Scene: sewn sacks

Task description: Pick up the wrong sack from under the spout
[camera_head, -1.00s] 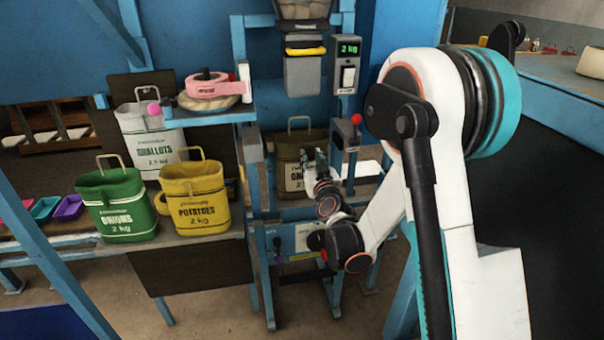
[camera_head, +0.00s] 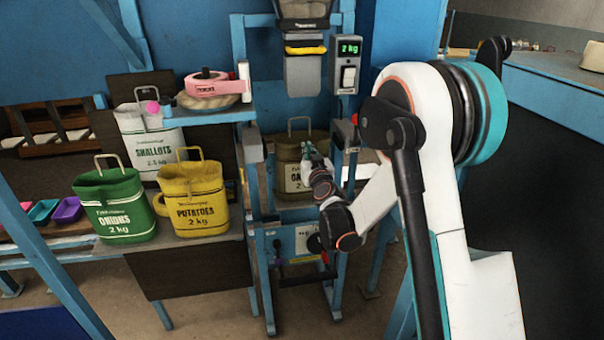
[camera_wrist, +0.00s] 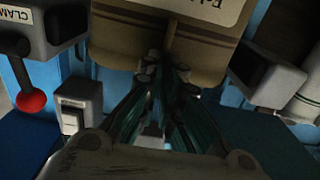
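An olive-brown sack (camera_head: 286,150) with a wire-like handle and a pale label stands under the spout (camera_head: 303,75). Its label is partly hidden by my gripper. My gripper (camera_head: 310,150) reaches in from the right to the sack's upper front. In the wrist view, the fingers (camera_wrist: 166,75) come close together at the edge of the brown sack (camera_wrist: 120,40), with a narrow fold of cloth between the tips. They look shut on that fold. The sack appears upright on its support.
A green onions sack (camera_head: 115,200), a yellow potatoes sack (camera_head: 197,190) and a white shallots sack (camera_head: 150,140) stand on the left bench. Blue frame posts flank the spout.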

